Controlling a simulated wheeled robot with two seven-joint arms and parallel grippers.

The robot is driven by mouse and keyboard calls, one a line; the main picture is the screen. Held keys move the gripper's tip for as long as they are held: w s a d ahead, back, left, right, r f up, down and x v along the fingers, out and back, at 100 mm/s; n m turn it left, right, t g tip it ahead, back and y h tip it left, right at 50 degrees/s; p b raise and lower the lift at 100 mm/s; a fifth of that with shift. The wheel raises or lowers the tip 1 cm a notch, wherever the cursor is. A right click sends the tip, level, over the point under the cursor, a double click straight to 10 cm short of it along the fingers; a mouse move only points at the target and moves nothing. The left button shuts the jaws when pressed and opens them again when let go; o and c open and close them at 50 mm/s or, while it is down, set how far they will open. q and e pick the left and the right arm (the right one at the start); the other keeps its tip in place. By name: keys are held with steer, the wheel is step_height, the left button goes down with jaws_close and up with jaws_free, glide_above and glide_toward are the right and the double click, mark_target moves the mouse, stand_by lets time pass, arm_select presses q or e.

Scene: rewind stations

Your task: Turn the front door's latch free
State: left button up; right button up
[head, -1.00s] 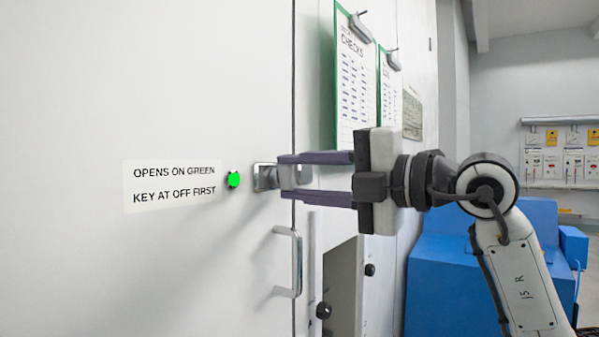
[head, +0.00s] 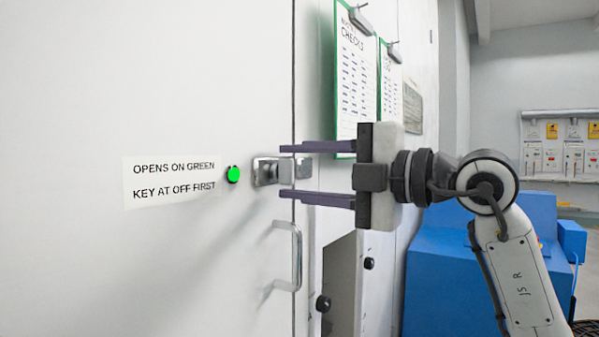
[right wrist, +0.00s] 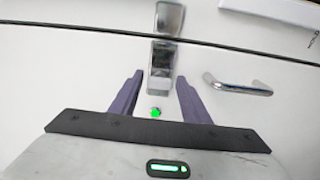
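The front door (head: 150,80) is a white panel that looks shut, with a dark seam along its right edge. The metal latch (head: 266,172) sits on the door at that seam, with a metal plate (head: 303,168) just across it. The latch also shows in the right wrist view (right wrist: 160,62). My right gripper (head: 286,171) is open, its purple fingers above and below the latch. In the right wrist view its fingers (right wrist: 160,76) stand on both sides of the latch, with gaps. My left gripper is not in view.
A green light (head: 233,175) glows left of the latch, beside a printed label (head: 170,182). A metal door handle (head: 297,258) is below the latch. Clipboards (head: 357,80) hang at the upper right. A blue machine (head: 440,280) stands behind my right arm.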

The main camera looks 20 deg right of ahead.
steer(key=shift+o, duration=0.5)
steer(key=b+v, duration=0.1)
steer(key=v, duration=0.9)
steer(key=shift+s+d, duration=0.1)
